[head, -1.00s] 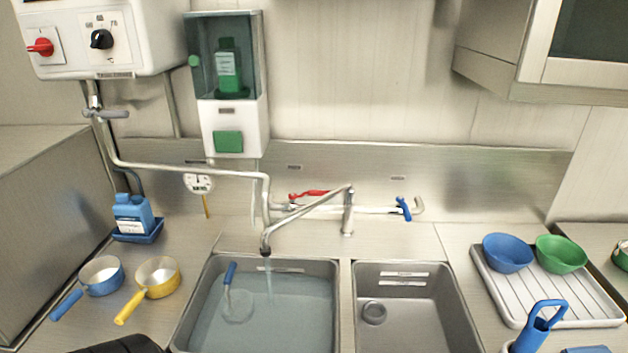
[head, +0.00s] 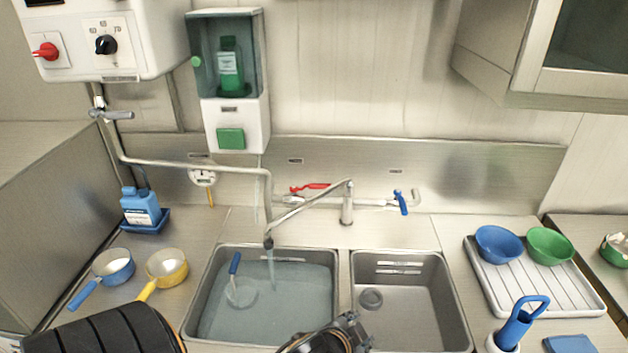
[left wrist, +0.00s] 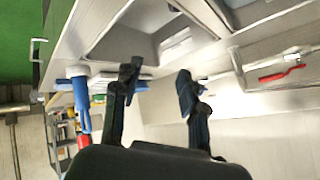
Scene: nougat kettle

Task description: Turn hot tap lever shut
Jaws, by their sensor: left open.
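The red hot tap lever (head: 310,188) lies nearly flat at the left end of the wall-mounted tap bar behind the sinks. It also shows at the right of the left wrist view (left wrist: 281,74). A blue lever (head: 401,202) sits at the bar's right end. Water runs from the long pipe's spout (head: 268,240) into the left basin. Dark parts of my left arm show along the bottom of the head view. My right gripper is out of view.
The left basin (head: 196,318) holds water and a blue-handled strainer (head: 233,270). The right basin (head: 420,310) is empty of water. Blue and yellow pans (head: 167,268) stand left, and a rack (head: 575,290) with blue and green bowls stands right. A swivel spout (head: 347,205) rises before the bar.

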